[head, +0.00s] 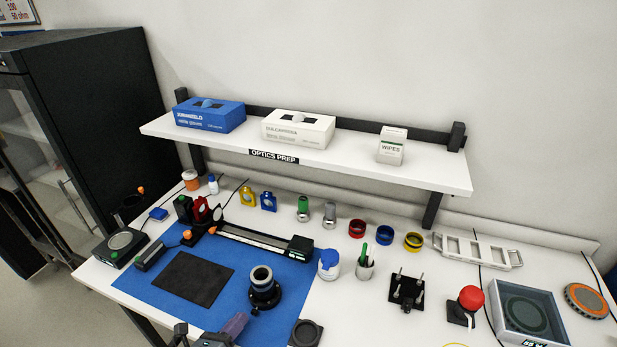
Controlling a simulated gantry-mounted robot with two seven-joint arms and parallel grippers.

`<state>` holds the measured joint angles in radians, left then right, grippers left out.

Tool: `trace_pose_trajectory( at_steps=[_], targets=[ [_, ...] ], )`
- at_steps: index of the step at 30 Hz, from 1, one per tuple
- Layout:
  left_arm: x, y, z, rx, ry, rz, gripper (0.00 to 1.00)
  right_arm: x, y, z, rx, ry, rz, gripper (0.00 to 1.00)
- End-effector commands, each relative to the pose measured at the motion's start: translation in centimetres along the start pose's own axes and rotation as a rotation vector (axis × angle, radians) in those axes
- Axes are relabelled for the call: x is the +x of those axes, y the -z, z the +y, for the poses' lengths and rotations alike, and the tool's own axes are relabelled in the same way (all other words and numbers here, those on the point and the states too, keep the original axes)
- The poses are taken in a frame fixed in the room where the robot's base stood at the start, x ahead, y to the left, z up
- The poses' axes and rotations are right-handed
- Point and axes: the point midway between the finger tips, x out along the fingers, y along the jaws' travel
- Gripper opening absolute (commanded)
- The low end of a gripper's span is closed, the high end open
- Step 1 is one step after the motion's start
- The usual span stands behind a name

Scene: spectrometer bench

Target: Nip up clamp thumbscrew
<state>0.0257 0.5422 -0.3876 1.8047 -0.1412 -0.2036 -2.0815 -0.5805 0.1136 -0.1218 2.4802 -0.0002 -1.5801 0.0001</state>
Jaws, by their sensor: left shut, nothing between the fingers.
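A black optical rail (258,243) lies on the blue mat, with a dark block at its right end. A red mount (202,209) stands at the rail's left end. Small orange knobs show there; one knob (187,235) sits low beside the mount, and I cannot tell for sure which is the clamp thumbscrew. My left gripper (238,321) shows only in part at the bottom edge, shut and empty, over the front of the mat. It is well apart from the rail and the knobs. My right gripper is not in view.
The blue mat (135,277) carries a black pad (193,279) and a round black ringed mount (262,287). A white jar (328,264), a pen cup (365,268) and a red-knobbed device (469,302) stand right. A white shelf (350,157) overhangs the back.

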Motion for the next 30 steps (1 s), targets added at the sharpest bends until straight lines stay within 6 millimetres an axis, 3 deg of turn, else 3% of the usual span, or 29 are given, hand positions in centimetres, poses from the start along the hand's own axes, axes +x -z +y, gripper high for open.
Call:
trace_pose_trajectory(
  at_steps=[9, 30],
  targets=[
    [2.3, -0.5, 0.1, 0.002, -0.001, 0.001, 0.00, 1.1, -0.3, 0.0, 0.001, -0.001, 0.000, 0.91],
    [2.6, -0.5, 0.0, 0.001, -0.001, 0.001, 0.00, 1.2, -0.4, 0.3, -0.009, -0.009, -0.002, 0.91]
  ],
)
